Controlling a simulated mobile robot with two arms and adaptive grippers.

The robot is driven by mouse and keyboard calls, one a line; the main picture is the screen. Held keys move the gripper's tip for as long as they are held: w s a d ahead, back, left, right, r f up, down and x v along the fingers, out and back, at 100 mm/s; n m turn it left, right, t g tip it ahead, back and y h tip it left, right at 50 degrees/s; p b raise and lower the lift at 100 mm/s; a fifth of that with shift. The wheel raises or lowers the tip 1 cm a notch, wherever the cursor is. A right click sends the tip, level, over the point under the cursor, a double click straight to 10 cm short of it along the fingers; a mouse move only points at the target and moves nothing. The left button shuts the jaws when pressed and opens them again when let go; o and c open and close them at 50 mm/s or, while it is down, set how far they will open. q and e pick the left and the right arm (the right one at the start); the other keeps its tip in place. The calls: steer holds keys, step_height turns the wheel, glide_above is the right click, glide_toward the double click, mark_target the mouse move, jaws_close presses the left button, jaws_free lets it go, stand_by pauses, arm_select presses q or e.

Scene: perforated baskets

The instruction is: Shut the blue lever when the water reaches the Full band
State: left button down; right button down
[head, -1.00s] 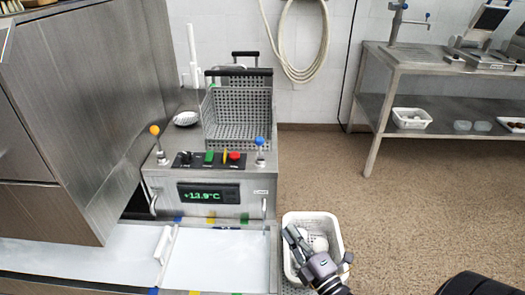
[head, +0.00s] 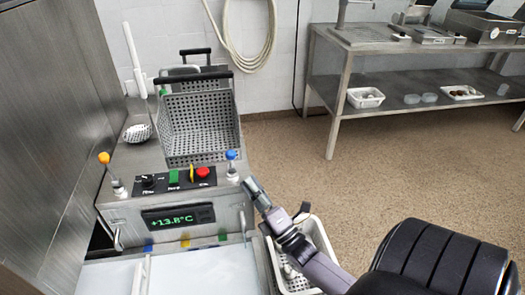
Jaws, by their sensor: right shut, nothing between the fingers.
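The blue lever (head: 231,158), a blue knob on a short metal stem, stands upright at the right front corner of the steel machine (head: 130,208). My right gripper (head: 252,188) is shut and empty. Its tip is just below and right of the lever, close to the machine's right edge; I cannot tell whether it touches. I cannot make out any water level or a band marked Full. Blue, yellow and green marks (head: 185,241) sit below the green display (head: 178,217), which seems to read +13.8°C. My left gripper is not in view.
An orange-knobbed lever (head: 105,160) stands at the machine's left, with buttons between. A perforated metal basket (head: 200,125) sits behind them. A white perforated basket (head: 318,240) is on the right, partly behind my right arm. Open floor lies beyond, up to a steel table (head: 420,85).

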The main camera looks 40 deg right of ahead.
mark_target(231, 162)
steer(key=p+x, duration=0.1)
steer(key=x, duration=0.4)
steer(key=shift+w+r, duration=0.2)
steer(key=shift+w, duration=0.15)
steer(key=shift+r, duration=0.1)
steer(key=w+m+g+p, duration=0.1)
steer(key=p, duration=0.3)
steer(key=w+d+r+m+g+h+p, duration=0.1)
steer(key=g+p, duration=0.1)
steer(key=p, duration=0.3)
steer(key=w+r+m+g+p, duration=0.1)
steer(key=p, duration=0.4)
steer(key=shift+d+r+m+g+h, duration=0.2)
steer(key=shift+d+m+g+h, duration=0.1)
steer(key=shift+d+g, duration=0.1)
steer(key=shift+s, duration=0.1)
